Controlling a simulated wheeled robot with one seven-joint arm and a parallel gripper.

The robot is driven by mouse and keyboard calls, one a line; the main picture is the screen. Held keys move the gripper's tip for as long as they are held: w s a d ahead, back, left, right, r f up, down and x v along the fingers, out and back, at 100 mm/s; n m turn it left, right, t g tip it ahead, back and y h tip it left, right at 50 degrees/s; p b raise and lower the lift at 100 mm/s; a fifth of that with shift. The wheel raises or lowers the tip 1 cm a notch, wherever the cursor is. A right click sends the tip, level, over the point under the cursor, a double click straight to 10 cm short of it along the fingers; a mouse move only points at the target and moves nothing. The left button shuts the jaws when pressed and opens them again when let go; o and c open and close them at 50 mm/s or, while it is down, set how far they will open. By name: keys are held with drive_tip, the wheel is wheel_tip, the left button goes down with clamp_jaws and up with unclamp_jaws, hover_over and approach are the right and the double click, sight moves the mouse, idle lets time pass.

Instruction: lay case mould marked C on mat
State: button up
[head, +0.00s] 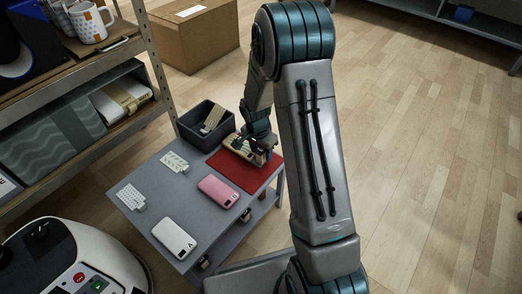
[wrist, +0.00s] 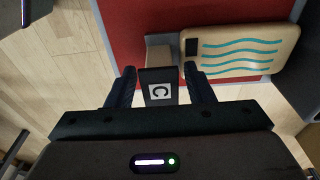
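The case mould marked C (wrist: 240,50) is a beige block with teal wavy lines. A dark tab with a white C label (wrist: 158,91) sits at its side. In the wrist view it is over the red mat (wrist: 130,30), with its right end reaching past the mat's edge. In the head view the mould (head: 240,149) is at the far left part of the red mat (head: 245,178), partly hidden by my gripper (head: 257,141). In the wrist view my gripper (wrist: 160,78) has a finger on each side of the tab, with narrow gaps showing. Whether the mould lies fully flat is unclear.
On the grey table (head: 150,215) are a white case marked A (head: 174,238), a pink case (head: 218,191) and two white patterned pieces (head: 130,196) (head: 174,162). A dark bin (head: 190,122) holding a beige piece (head: 213,118) stands beside the mat. A shelf (head: 100,150) rises at left.

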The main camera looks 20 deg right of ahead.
wheel_tip(320, 180, up, 11)
drive_tip(key=a+p, duration=0.1)
drive_tip(key=p, duration=0.4)
drive_tip(key=s+r+n, duration=0.5)
drive_tip(key=s+r, duration=0.2)
drive_tip(key=s, duration=0.4)
drive_tip(key=s+a+r+n+y, duration=0.1)
drive_tip(key=s+r+n, duration=0.5)
drive_tip(key=s, duration=0.6)
drive_tip(key=shift+a+r, duration=0.2)
drive_tip(key=shift+r, duration=0.6)
